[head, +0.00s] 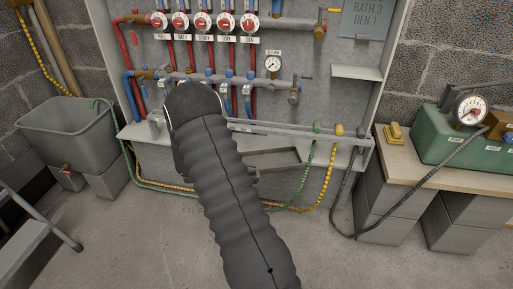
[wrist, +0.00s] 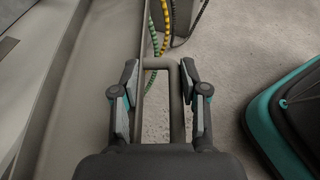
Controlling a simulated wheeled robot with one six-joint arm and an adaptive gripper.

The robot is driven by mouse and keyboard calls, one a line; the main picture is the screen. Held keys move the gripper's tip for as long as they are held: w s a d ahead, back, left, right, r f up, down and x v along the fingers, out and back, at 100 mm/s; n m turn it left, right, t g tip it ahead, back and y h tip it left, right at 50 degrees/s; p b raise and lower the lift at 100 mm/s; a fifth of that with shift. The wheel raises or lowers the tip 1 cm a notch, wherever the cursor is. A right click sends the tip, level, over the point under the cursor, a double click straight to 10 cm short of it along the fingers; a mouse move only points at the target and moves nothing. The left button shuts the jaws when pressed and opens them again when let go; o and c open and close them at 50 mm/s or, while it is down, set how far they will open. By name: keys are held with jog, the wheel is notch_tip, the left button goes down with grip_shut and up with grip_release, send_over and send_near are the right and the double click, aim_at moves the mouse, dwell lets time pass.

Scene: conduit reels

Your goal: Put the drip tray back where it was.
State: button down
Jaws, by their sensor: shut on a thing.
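The drip tray (head: 278,158) appears as a shallow dark grey shape below the cabinet ledge in the head view, just right of my arm. Its left part is hidden by the arm. In the wrist view my gripper (wrist: 162,96) has a finger on each side of a grey U-shaped bar (wrist: 180,80), which looks like the tray's handle. It is shut on this bar. Concrete floor shows through the loop. In the head view my fingers are hidden behind my dark ribbed arm. I cannot tell whether the tray rests on anything.
The cabinet ledge (head: 345,142) runs behind the tray. Green (head: 304,178) and yellow (head: 328,178) hoses hang at its right. A grey tub (head: 65,118) stands left, a workbench (head: 430,172) right. A dark teal-edged object (wrist: 290,115) lies right in the wrist view.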

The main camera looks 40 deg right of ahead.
jog(key=w+d, duration=0.3)
jog(key=d, duration=0.1)
jog(key=w+d, duration=0.3)
jog(key=d, duration=0.1)
jog(key=w+d+f, duration=0.1)
jog(key=w+d, duration=0.2)
jog(key=w, duration=0.1)
jog(key=shift+d, duration=0.4)
jog(key=shift+f, duration=0.2)
jog(key=c, duration=0.5)
grip_release()
jog(key=shift+f, duration=0.1)
jog(key=v, duration=1.4)
jog(key=shift+d, duration=0.1)
